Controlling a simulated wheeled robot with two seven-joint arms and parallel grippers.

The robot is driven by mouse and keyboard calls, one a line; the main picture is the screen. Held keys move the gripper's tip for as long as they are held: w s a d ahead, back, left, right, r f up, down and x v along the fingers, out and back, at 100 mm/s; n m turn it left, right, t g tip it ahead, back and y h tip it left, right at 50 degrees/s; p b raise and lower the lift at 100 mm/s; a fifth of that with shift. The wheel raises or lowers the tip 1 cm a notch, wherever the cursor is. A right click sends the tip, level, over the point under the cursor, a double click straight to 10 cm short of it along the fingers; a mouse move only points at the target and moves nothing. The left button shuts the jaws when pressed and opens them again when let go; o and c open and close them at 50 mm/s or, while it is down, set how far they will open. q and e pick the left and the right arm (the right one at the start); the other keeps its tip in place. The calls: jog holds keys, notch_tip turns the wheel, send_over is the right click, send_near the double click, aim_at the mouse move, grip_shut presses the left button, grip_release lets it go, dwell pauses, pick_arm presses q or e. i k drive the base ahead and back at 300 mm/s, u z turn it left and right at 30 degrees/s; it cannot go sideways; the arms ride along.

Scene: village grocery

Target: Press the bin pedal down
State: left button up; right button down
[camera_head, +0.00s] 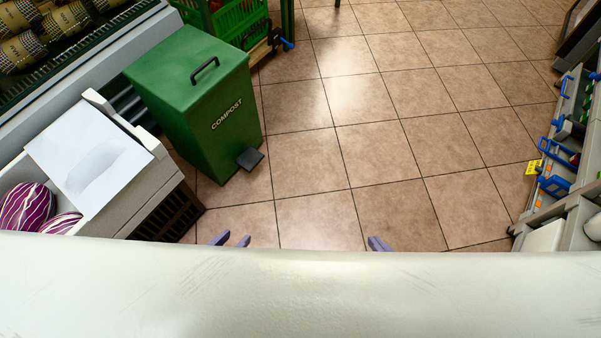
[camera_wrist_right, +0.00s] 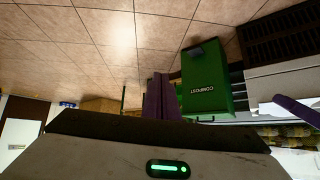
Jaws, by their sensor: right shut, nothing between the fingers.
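The green compost bin (camera_head: 208,110) stands on the tiled floor at upper left, its lid closed with a dark handle. Its dark pedal (camera_head: 250,159) sticks out low at the front. The bin (camera_wrist_right: 205,80) also shows upside down in the right wrist view, with the pedal (camera_wrist_right: 197,52) near its upper end. My left gripper (camera_head: 231,240) shows two purple fingertips spread apart, open, below the bin in the picture. My right gripper (camera_head: 379,243) is shut and empty, right of and below the pedal. Its fingers (camera_wrist_right: 160,97) appear together in the wrist view. Neither gripper touches the pedal.
A pale counter with a white sheet (camera_head: 88,160) and striped purple items (camera_head: 27,207) stands left of the bin. A green crate (camera_head: 240,22) is behind it. Shelving (camera_head: 570,150) lines the right. The tiled floor (camera_head: 380,150) between is clear.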

aim_at(248, 160)
jog(key=z, duration=0.6)
jog(key=k, duration=0.75)
jog(key=z, duration=0.05)
jog(key=i, duration=1.15)
jog(key=u, duration=1.55)
jog(key=i, duration=1)
jog(key=u, duration=0.8)
